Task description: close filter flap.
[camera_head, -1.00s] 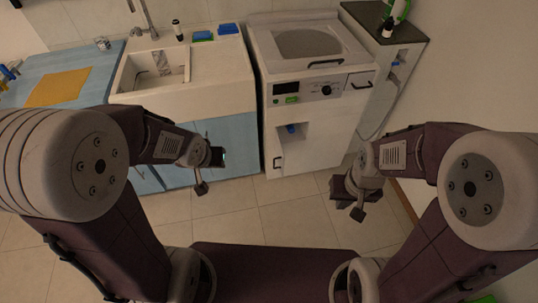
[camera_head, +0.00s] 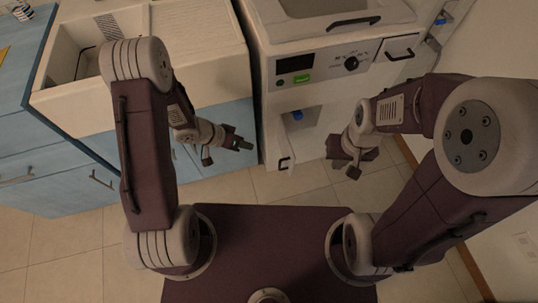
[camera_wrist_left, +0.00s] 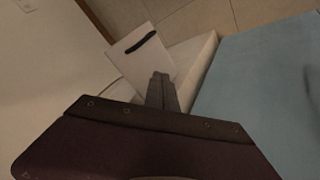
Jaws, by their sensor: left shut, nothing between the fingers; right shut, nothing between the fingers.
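The washing machine (camera_head: 335,70) has an open recess low on its front with a blue part (camera_head: 297,115) inside. The filter flap (camera_head: 283,145) appears swung out at the recess's left, with a dark handle near its lower end. In the left wrist view the flap (camera_wrist_left: 142,64) is a white panel with a dark handle, just beyond my fingertips. My left gripper (camera_head: 246,144) is shut and empty, left of the flap and seemingly apart from it. It also shows in the left wrist view (camera_wrist_left: 161,76). My right gripper (camera_head: 348,171) is shut and empty, right of the recess.
The blue cabinet with a sink (camera_head: 205,60) stands close on the left of the machine, beside my left gripper. A drawer with a handle (camera_head: 400,48) is at the machine's top right. A wall (camera_head: 495,60) bounds the right. Tiled floor (camera_head: 300,185) lies clear in front.

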